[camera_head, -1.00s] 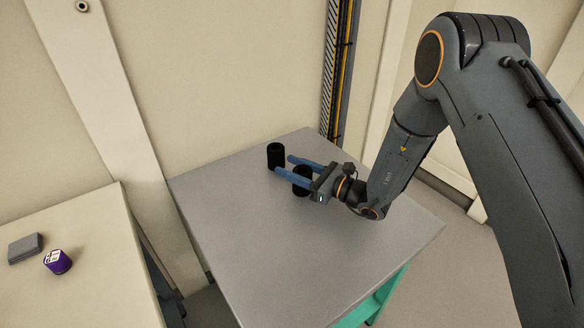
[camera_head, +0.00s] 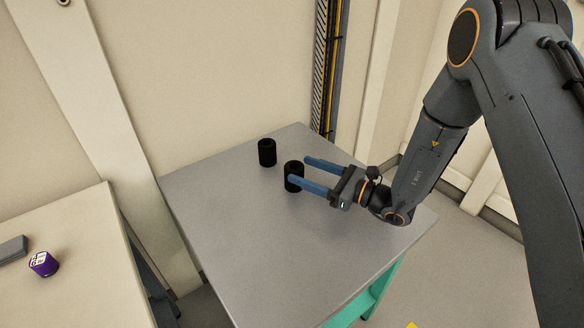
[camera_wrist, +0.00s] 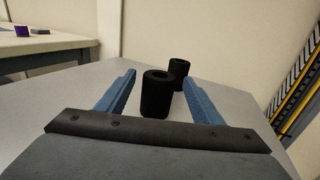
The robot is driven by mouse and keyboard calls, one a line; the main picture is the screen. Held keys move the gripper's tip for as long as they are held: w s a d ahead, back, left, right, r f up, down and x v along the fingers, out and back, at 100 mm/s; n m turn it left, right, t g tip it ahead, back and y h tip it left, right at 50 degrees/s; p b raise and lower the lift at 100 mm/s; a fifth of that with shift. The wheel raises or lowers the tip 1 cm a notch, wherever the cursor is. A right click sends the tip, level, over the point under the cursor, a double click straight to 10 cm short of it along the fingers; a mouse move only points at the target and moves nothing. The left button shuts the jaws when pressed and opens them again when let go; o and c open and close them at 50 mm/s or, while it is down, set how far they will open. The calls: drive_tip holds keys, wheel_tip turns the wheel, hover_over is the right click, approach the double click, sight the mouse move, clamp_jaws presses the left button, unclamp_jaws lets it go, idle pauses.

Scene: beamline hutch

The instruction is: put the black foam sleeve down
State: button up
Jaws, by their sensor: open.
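Two black foam sleeves stand upright on a grey table (camera_head: 230,225). The nearer sleeve (camera_head: 292,178) is by the tips of my gripper (camera_head: 300,172), which is open with its two blue fingers apart. In the wrist view this nearer sleeve (camera_wrist: 156,95) stands upright ahead, between the lines of the fingers, with a gap on both sides. The farther sleeve (camera_head: 267,153) stands apart from it, nearer the wall; in the wrist view it shows behind (camera_wrist: 179,70), partly hidden by the nearer one. My gripper holds nothing.
A pale bench (camera_head: 85,265) at the left carries a purple-and-white object (camera_head: 43,264) and a grey block (camera_head: 12,249). The wall and a cable tray (camera_head: 327,65) stand behind the table. The front of the table is clear.

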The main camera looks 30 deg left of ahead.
drive_tip(key=d, duration=0.4)
drive_tip(key=shift+s+d, duration=0.1)
drive_tip(key=shift+s, duration=0.1)
drive_tip(key=s+d+r+n+g+h, duration=0.4)
drive_tip(key=s+d+n+g+h, duration=0.5)
drive_tip(key=s+d, duration=0.5)
drive_tip(key=s+d+r+n+t+h, duration=0.1)
drive_tip(key=d+n+t+h, duration=0.2)
drive_tip(key=d, duration=0.9)
drive_tip(key=s+d+r+n+t+h, duration=0.1)
drive_tip(key=d+n+t+h, duration=0.3)
drive_tip(key=d, duration=0.9)
drive_tip(key=r+n+h, duration=0.1)
drive_tip(key=n+h, duration=0.1)
drive_tip(key=n, duration=0.1)
drive_tip(key=shift+s+r+t, duration=0.15)
drive_tip(key=shift+s+t, duration=0.1)
drive_tip(key=shift+t, duration=0.05)
drive_tip(key=shift+a, duration=0.1)
